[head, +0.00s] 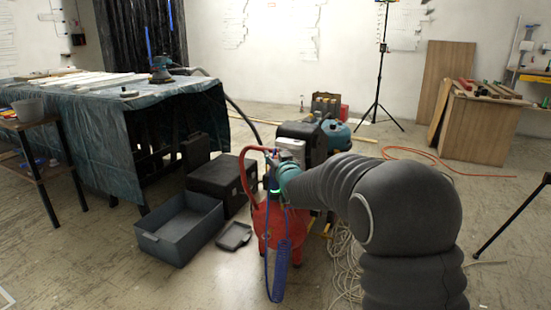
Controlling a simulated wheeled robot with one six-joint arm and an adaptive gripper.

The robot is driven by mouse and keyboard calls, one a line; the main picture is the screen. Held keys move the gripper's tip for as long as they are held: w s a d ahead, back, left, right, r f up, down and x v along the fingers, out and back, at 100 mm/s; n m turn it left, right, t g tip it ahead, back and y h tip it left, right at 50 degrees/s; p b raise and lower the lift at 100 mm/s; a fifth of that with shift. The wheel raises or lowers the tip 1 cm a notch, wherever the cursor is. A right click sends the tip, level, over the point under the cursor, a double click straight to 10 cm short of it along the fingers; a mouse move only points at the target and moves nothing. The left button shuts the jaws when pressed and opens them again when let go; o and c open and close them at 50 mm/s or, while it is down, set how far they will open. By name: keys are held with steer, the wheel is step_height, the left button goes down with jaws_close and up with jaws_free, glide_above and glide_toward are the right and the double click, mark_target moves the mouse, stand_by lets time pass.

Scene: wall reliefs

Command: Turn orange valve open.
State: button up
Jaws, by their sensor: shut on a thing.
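My arm reaches in from the right, and my gripper (273,180) is at the top of a red tank (268,222), small in the head view. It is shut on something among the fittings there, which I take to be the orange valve. The valve itself is not clearly visible; the gripper and fittings cover it, so its angle cannot be told. A coiled blue hose (281,258) hangs in front of the tank.
A grey open bin (178,228), a black case (222,184) and a small dark tray (234,236) lie left of the tank. A cloth-covered table (90,150) stands further left. Pale cable (345,262) lies on the floor beside the tank. The front left floor is clear.

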steer(key=o, duration=1.2)
steer(key=v, duration=1.2)
